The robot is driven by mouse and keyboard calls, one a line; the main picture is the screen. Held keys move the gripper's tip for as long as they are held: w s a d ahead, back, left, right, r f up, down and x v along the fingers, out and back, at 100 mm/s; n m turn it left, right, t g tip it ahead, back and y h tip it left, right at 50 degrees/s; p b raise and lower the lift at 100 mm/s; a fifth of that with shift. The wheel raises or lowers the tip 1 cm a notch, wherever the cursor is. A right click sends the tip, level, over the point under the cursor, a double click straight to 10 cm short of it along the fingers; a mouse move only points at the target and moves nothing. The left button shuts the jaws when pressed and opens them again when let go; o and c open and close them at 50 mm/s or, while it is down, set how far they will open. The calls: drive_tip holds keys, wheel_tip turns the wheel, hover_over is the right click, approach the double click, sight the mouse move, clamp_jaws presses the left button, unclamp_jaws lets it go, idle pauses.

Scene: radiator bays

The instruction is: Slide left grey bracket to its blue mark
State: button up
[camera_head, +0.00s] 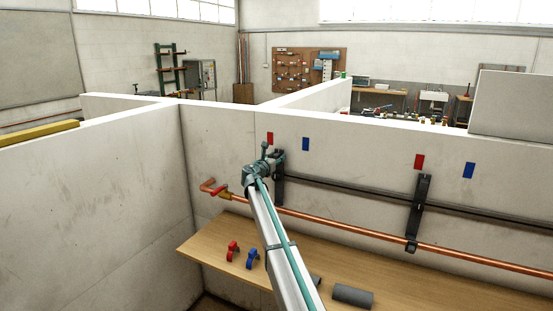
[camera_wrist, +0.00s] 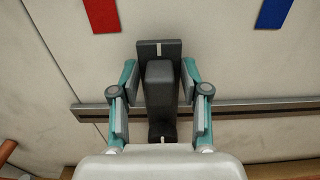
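The left grey bracket (camera_head: 280,183) is upright on the wall's dark rail, partly hidden by my gripper in the head view. In the wrist view the bracket (camera_wrist: 160,85) is between my two fingers. My gripper (camera_wrist: 160,90) is open around it, with visible gaps beside the bracket's raised middle; it also shows in the head view (camera_head: 270,164). The left blue mark (camera_head: 306,144) is on the wall above the rail, right of the bracket; it also shows in the wrist view (camera_wrist: 272,13). A red mark (camera_wrist: 101,15) is up and left of the bracket.
A second dark bracket (camera_head: 418,212) stands farther right, with a red mark (camera_head: 419,162) above it and a blue mark (camera_head: 469,170) beyond. A copper pipe (camera_head: 350,231) runs below the rail (camera_head: 350,189). A wooden bench (camera_head: 210,246) holds red and blue clips and a grey cylinder (camera_head: 352,296).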

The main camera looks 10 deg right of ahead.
clamp_jaws()
drive_tip(key=s+d, duration=0.2)
drive_tip(key=d, duration=0.1)
drive_tip(key=s+d, duration=0.2)
drive_tip(key=d, duration=0.1)
drive_tip(key=s+d, duration=0.2)
drive_tip(key=d, duration=0.1)
drive_tip(key=shift+s+d, duration=0.35)
drive_tip(key=o, duration=0.5)
unclamp_jaws()
drive_tip(key=shift+a, duration=0.1)
drive_tip(key=v, duration=1.2)
